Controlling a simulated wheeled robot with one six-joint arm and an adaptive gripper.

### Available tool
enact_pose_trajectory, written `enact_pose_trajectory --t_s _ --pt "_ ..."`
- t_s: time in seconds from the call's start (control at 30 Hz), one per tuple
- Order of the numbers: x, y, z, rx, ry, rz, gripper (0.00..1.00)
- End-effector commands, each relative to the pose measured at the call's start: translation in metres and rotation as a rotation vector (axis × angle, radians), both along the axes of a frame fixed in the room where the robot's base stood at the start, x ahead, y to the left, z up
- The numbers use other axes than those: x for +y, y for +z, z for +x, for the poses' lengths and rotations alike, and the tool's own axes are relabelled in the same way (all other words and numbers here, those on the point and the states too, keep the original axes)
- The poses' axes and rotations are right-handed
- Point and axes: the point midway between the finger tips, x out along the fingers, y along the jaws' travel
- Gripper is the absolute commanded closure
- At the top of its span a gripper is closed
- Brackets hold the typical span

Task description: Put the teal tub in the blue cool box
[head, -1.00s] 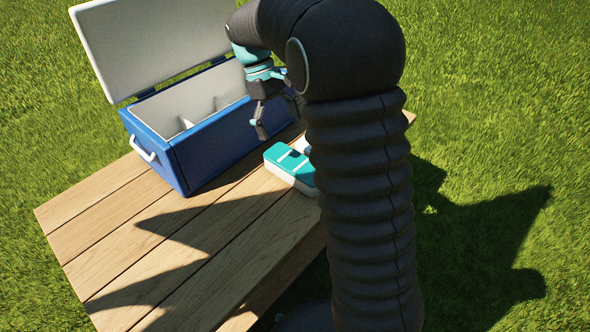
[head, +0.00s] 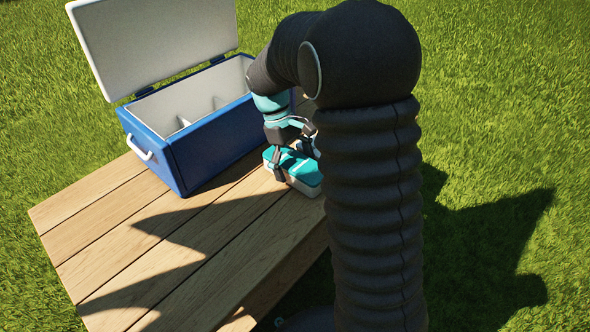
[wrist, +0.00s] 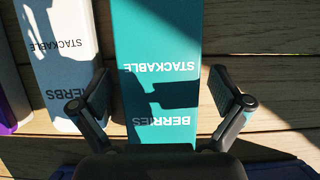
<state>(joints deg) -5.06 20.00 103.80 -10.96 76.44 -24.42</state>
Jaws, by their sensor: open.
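The teal tub (head: 303,173) has a teal lid and a pale body and stands on the wooden table near its right edge. In the wrist view the teal tub (wrist: 155,50) shows its lid with the words "STACKABLE" and "BERRIES". My gripper (head: 293,170) is open just above and around it, one finger at each side in the wrist view (wrist: 158,97). I cannot tell whether the fingers touch it. The blue cool box (head: 213,147) stands open on the table to the left, its lid (head: 155,40) raised at the back and dividers inside.
A white tub (wrist: 65,65) marked "HERBS" stands close to the left of the teal tub in the wrist view. A purple-edged thing (wrist: 10,100) is at the far left. The front of the wooden table (head: 180,270) is clear. Grass surrounds it.

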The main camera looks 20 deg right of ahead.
Motion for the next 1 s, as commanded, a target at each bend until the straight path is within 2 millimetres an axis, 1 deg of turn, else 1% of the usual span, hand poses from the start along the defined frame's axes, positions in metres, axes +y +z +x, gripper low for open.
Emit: enact_pose_trajectory --t_s 0.17,0.2,0.27,0.3,0.37,0.4,0.47,0.5,0.53,0.57,0.83,1.0 --pt "0.000 0.000 0.000 0.000 0.000 0.000 0.00" --pt "0.000 0.000 0.000 0.000 0.000 0.000 0.03" --pt "0.000 0.000 0.000 -0.001 0.000 0.001 0.18" --pt "0.000 0.000 0.000 -0.001 0.000 0.001 0.28" --pt "0.000 0.000 0.000 -0.001 0.000 0.001 0.43" --pt "0.000 0.000 0.000 -0.001 0.000 0.001 0.53" --pt "0.000 0.000 0.000 -0.001 0.000 0.001 0.68" --pt "0.000 0.000 0.000 -0.001 0.000 0.001 0.78" --pt "0.000 0.000 0.000 -0.001 0.000 0.000 0.78" --pt "0.000 0.000 0.000 -0.001 0.000 0.000 0.85" --pt "0.000 0.003 0.000 -0.002 0.000 0.000 0.85" --pt "0.000 0.017 0.001 -0.004 0.000 0.000 0.85"
